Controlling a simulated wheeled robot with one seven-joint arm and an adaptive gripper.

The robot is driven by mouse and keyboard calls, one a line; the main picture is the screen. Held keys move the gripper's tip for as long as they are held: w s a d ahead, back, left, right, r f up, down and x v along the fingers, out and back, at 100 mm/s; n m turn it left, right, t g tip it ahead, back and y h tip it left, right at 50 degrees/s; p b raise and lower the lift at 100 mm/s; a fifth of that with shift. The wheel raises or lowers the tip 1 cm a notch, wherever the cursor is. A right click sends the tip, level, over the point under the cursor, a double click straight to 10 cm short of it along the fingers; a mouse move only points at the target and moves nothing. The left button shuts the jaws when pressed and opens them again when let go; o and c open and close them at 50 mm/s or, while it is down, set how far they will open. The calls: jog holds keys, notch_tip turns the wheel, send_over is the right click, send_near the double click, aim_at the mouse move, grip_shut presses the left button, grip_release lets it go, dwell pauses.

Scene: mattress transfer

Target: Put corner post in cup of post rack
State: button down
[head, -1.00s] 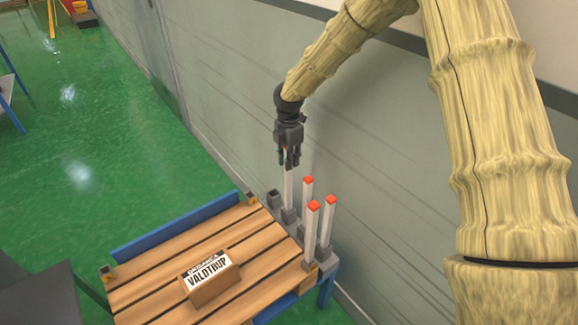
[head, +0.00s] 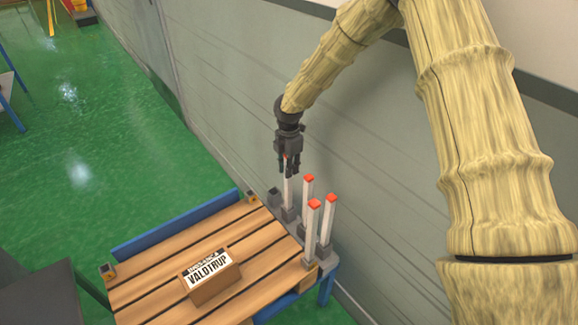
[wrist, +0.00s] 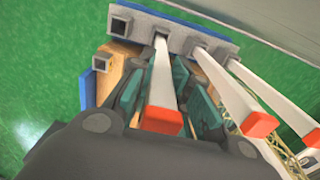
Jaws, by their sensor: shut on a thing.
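My gripper (head: 288,170) is shut on a white corner post (head: 288,190) with a red top. It holds the post upright over the post rack (head: 325,263) by the wall. The post's lower end appears to be inside a rack cup (head: 288,213); how deep it sits is hidden. In the wrist view, the held post (wrist: 163,90) runs from between the fingers (wrist: 160,115) to the second cup from the left. An empty cup (wrist: 123,22) is at the rack's left end, also seen in the head view (head: 273,197).
The grey wall (head: 390,200) is close behind.

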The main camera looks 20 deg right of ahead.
jog(key=c, duration=1.3)
grip_release()
jog(key=shift+r, duration=4.3)
